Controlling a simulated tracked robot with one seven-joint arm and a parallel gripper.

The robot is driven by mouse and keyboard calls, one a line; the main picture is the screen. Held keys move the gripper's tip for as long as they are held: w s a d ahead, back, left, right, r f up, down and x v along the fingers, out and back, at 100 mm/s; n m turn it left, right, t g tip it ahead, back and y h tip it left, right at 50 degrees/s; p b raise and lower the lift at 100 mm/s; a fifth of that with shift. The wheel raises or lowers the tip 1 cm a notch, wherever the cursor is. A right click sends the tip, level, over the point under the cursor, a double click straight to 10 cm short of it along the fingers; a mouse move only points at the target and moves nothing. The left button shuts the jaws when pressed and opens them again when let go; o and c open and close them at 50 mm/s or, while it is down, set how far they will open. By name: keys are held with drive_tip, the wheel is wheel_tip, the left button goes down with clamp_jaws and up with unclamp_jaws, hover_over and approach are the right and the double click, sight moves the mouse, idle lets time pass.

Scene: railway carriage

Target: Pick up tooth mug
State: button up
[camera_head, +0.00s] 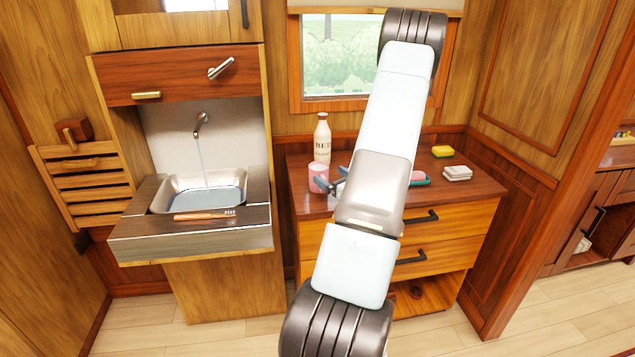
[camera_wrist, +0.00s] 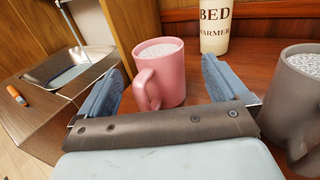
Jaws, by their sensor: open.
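A pink mug (camera_wrist: 172,85) with its handle facing me stands upright on the wooden cabinet top. Its top looks pale and speckled. My gripper (camera_wrist: 160,78) is open, with one blue finger to each side of the pink mug; I cannot tell whether either touches it. A grey-brown mug (camera_wrist: 296,95) with a similar speckled top stands to the right, outside the fingers and cut by the picture edge. In the head view the pink mug (camera_head: 318,176) is at the cabinet's left end, beside my fingers, and my arm hides the grey-brown mug. I cannot tell which mug is the tooth mug.
A cream bottle lettered "BED WARMER" (camera_head: 322,139) stands just behind the pink mug. A sink (camera_head: 160,207) with running water and an orange toothbrush (camera_head: 203,215) are to the left. A yellow sponge (camera_head: 442,151) and a pale stack (camera_head: 457,173) lie on the cabinet's right.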

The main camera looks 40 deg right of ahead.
sight(325, 171)
drive_tip(key=shift+w+r, duration=0.2)
drive_tip(key=shift+w, duration=1.1)
drive_tip(key=shift+w+r, duration=0.2)
drive_tip(key=shift+w, duration=1.05)
drive_tip(key=shift+d, duration=0.1)
drive_tip(key=c, duration=1.7)
